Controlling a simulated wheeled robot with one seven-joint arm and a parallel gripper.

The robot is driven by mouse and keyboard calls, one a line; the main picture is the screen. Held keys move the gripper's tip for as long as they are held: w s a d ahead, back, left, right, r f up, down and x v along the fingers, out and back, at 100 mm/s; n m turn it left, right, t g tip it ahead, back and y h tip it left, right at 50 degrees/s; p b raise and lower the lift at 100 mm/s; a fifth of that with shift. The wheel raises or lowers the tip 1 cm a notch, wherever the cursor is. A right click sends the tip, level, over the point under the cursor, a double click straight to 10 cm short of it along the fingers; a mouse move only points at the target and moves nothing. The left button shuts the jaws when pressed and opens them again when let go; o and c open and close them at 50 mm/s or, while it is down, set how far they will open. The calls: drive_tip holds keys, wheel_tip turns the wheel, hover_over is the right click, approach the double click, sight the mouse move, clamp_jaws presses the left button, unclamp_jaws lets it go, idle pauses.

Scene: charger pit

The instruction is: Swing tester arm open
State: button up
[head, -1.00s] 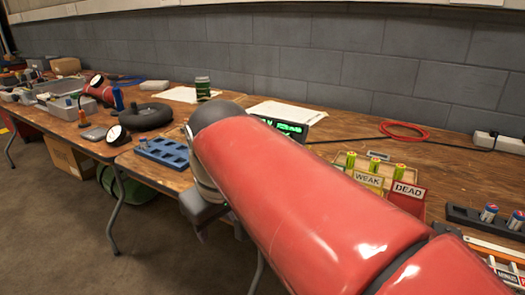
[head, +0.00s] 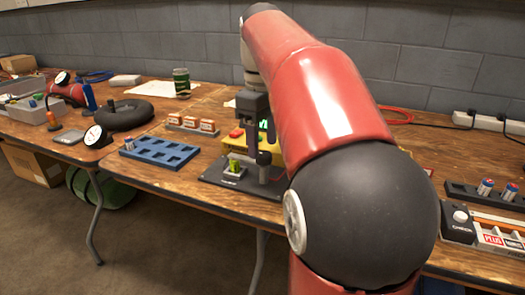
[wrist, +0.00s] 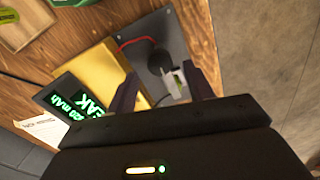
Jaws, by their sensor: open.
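The tester has a dark base plate (head: 212,176), a yellow body (wrist: 115,72) and a display (wrist: 78,104) reading WEAK and a mAh figure in green. A green battery (head: 235,165) stands in a pale holder on the plate. The tester arm's dark round knob (wrist: 160,62) shows beside the holder in the wrist view, near a red wire. My gripper (wrist: 166,88) is open and empty, pointing down over the tester, its fingers either side of the holder and knob area. Whether a finger touches the arm I cannot tell. My arm hides the tester's right side in the head view.
A blue battery tray (head: 160,150) lies left of the tester, with red-and-white signs (head: 190,124) behind it. A black rack (head: 485,193) with batteries and a grey checker box (head: 470,225) are at the right. A dial gauge (head: 96,136) stands on the left table.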

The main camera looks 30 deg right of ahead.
drive_tip(key=shift+f, duration=1.15)
clamp_jaws()
